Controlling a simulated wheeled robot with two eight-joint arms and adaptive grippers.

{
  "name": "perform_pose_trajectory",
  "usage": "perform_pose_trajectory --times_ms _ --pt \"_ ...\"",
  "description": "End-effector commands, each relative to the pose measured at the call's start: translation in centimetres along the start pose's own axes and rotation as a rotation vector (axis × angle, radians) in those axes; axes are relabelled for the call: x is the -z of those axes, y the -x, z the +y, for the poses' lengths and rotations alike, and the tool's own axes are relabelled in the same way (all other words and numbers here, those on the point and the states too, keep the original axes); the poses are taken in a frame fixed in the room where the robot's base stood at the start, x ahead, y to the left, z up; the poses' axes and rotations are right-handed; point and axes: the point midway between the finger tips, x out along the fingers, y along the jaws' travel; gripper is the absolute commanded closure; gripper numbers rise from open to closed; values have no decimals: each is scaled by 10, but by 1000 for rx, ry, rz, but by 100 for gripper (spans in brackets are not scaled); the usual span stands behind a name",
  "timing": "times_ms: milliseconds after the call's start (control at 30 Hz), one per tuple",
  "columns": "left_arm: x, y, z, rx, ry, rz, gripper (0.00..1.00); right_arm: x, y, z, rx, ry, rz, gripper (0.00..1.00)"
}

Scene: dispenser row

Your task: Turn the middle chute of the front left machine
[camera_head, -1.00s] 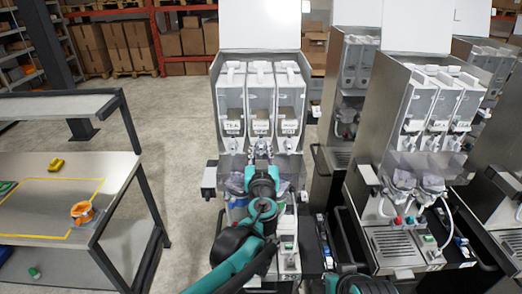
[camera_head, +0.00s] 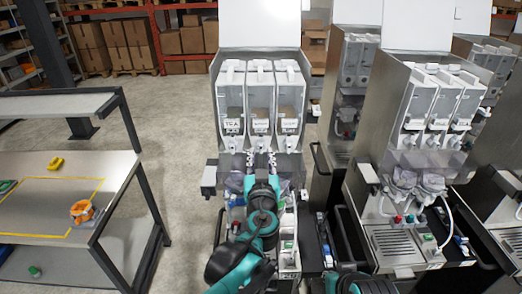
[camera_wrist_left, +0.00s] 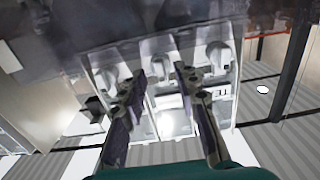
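The front left machine (camera_head: 221,155) has three clear canisters side by side, with small white chutes under them. The middle chute (camera_wrist_left: 163,68) shows between my left fingertips in the left wrist view; contact cannot be made out. My left gripper (camera_head: 262,158) is in front of the machine, just under the canister row, fingers pointing at the chutes. Its fingers also show in the left wrist view (camera_wrist_left: 164,72), apart with a gap between them. The left chute (camera_wrist_left: 105,76) and right chute (camera_wrist_left: 218,55) lie outside the fingers. My right gripper is out of view.
A second machine (camera_head: 425,110) stands to the right, with others behind it. A table (camera_head: 110,168) at the left bears an orange item (camera_head: 82,212) and a yellow one (camera_head: 56,162). Open floor lies between table and machine.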

Motion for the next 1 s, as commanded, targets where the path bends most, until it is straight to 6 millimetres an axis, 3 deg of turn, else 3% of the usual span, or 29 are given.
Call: perform_pose_trajectory --times_ms 200,400,1000 --pt "0 50 1 -4 1 0 69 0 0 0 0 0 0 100" --pt "-1 76 0 -1 1 0 69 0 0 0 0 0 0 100" --pt "-4 81 -5 10 -1 -8 69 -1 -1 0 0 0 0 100"
